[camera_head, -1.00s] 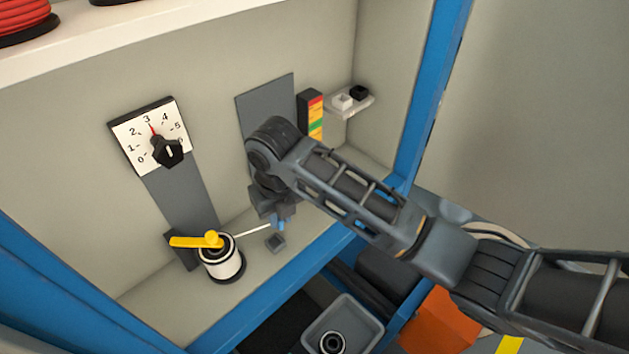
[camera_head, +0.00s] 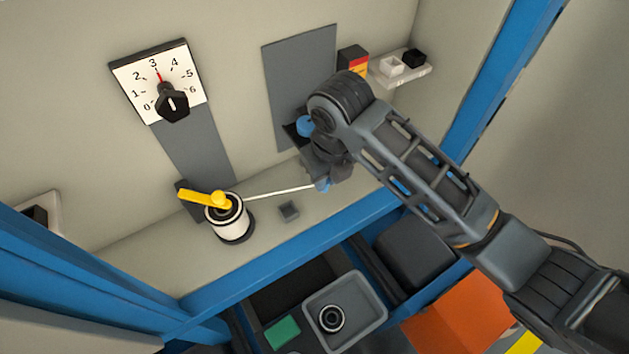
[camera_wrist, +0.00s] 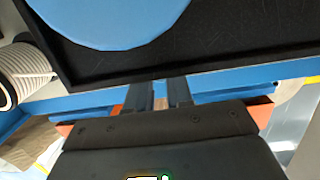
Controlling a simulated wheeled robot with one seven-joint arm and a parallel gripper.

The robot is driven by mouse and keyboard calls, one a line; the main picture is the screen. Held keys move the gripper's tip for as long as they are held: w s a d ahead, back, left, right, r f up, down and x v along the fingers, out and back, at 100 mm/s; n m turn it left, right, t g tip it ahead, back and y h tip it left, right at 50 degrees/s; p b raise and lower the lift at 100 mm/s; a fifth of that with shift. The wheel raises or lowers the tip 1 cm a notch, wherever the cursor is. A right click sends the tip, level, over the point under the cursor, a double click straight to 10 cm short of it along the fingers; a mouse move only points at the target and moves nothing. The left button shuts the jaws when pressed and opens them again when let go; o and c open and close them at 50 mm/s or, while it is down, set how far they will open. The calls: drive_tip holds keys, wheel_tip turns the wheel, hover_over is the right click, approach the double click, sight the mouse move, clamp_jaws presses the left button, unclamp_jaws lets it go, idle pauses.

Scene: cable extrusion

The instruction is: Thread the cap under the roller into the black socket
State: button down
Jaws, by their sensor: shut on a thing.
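My gripper (camera_head: 322,185) is shut low over the bench, right of the spool; its fingers show in the wrist view (camera_wrist: 160,93). A white cable (camera_head: 280,192) runs taut from the white spool (camera_head: 231,220) to its fingertips. The cap at the cable's end is hidden between them. A blue disc (camera_head: 305,125), seemingly the roller, sits on a dark mount behind my wrist. In the wrist view a large blue disc (camera_wrist: 110,18) on a black plate (camera_wrist: 225,45) fills the top. The black socket (camera_head: 413,58) is on a small white shelf (camera_head: 405,76), beside a white socket (camera_head: 391,66).
A yellow handle (camera_head: 203,198) tops the spool. A numbered dial (camera_head: 168,90) is on the wall. A blue frame rail (camera_head: 265,265) edges the bench; a grey bin (camera_head: 370,312) stands below.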

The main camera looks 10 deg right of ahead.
drive_tip(key=shift+w+d+b, duration=0.3)
drive_tip(key=shift+w+d, duration=0.25)
drive_tip(key=shift+d, duration=1.2)
drive_tip(key=shift+w+d+b, duration=0.25)
drive_tip(key=shift+w+d, duration=0.35)
drive_tip(key=shift+d, duration=1.1)
drive_tip(key=shift+w+d+b, duration=0.3)
drive_tip(key=shift+w+d, duration=0.25)
drive_tip(key=shift+d, duration=1.2)
drive_tip(key=shift+s, duration=0.1)
